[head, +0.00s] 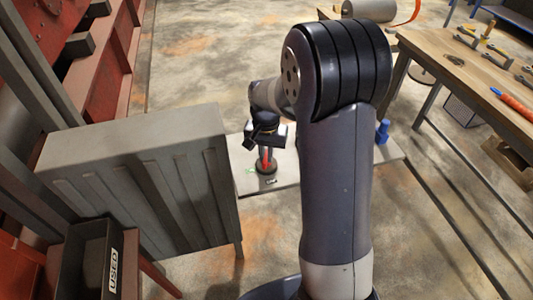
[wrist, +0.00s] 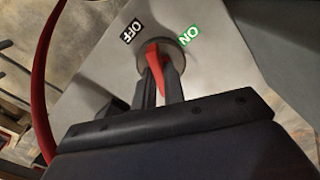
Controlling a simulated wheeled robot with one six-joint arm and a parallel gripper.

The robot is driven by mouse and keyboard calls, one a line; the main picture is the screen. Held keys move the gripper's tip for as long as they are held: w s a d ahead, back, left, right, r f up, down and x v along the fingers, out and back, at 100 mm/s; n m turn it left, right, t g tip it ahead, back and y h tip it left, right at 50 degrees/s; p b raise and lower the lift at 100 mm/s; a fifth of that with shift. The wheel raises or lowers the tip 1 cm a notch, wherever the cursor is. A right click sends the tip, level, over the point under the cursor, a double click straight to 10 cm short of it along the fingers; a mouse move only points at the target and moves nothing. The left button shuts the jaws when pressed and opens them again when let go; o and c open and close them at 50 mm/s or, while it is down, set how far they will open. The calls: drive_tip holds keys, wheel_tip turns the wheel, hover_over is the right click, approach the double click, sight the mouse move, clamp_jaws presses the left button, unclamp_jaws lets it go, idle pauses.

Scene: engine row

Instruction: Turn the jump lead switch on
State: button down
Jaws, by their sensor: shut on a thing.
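The jump lead switch has a red handle (wrist: 153,58) on a round dark base, set on a light grey panel (wrist: 95,75). A black OFF label (wrist: 132,32) is at its upper left and a green ON label (wrist: 188,35) at its upper right in the wrist view. The handle's end points up between the two labels. My gripper (wrist: 160,80) is shut on the red handle, one finger on each side. In the head view my gripper (head: 265,147) is above the switch base (head: 266,168), with the red handle (head: 266,159) between its fingers.
A grey ribbed cabinet (head: 140,190) stands just left of the panel. A wooden workbench (head: 470,75) with tools is at the right. A blue object (head: 382,132) is at the panel's right end. A red cable (wrist: 40,85) curves at the left of the wrist view.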

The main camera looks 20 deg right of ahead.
drive_tip(key=m, duration=0.6)
drive_tip(key=shift+w+a+m, duration=0.1)
drive_tip(key=shift+m, duration=0.2)
drive_tip(key=m, duration=0.6)
drive_tip(key=shift+w, duration=0.1)
idle(0.3)
drive_tip(key=c, duration=1.5)
unclamp_jaws()
drive_tip(key=shift+r, duration=0.1)
wheel_tip(320, 180, up, 11)
drive_tip(key=shift+f+b, duration=0.2)
drive_tip(key=shift+b, duration=0.1)
